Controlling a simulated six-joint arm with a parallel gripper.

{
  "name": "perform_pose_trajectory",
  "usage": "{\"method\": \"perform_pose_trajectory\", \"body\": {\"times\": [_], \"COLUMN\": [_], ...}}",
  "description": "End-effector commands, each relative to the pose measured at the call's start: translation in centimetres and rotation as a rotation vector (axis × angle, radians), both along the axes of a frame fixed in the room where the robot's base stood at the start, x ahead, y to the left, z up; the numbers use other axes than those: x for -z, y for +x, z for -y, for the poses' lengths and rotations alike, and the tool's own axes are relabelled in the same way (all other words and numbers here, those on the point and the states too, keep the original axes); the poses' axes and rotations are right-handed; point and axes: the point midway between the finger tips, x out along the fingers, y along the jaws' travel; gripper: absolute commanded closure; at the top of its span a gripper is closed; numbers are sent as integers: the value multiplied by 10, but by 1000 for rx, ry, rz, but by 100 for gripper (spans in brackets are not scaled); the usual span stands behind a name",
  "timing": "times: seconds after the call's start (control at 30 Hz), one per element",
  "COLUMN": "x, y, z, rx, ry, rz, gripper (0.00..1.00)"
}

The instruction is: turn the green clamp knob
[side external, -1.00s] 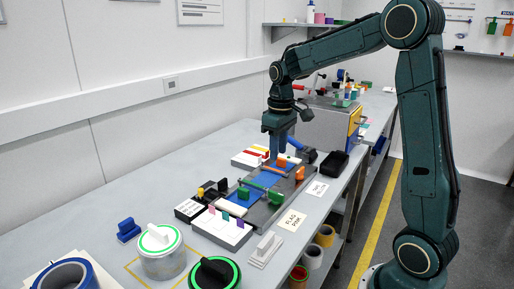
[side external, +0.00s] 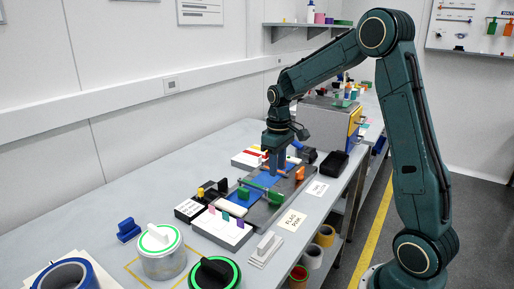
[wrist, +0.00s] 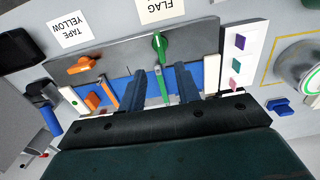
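The green clamp knob (wrist: 160,43) stands on the grey clamp fixture (wrist: 122,57), just beyond my fingertips in the wrist view. In the side external view it shows on the fixture's right edge (side external: 276,196). A narrow green bar (wrist: 160,76) runs from near the knob back between my fingers. My gripper (wrist: 160,75) is open, with its two blue-grey fingers apart and nothing seen held between them. In the side external view my gripper (side external: 278,168) points down over the blue part of the fixture, farther back than the green knob. Whether the fingers touch the blue surface is unclear.
An orange knob (wrist: 84,64) stands on the same fixture. A white rack with coloured tabs (wrist: 237,60) is beside it. Label cards (side external: 292,220) lie along the front. A black tray (side external: 334,164) is to the right. Lidded cans (side external: 161,262) stand at the near left.

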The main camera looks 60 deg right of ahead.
Motion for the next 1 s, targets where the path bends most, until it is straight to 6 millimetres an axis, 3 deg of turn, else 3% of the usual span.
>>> {"method": "perform_pose_trajectory", "body": {"times": [0.5,0.7,1.0], "x": [75,88,91], "y": [-1,0,0], "z": [0,0,0], "rx": [-1,-1,-1], "ry": [1,0,-1], "rz": [-3,-1,0], "gripper": [67,67,67]}}
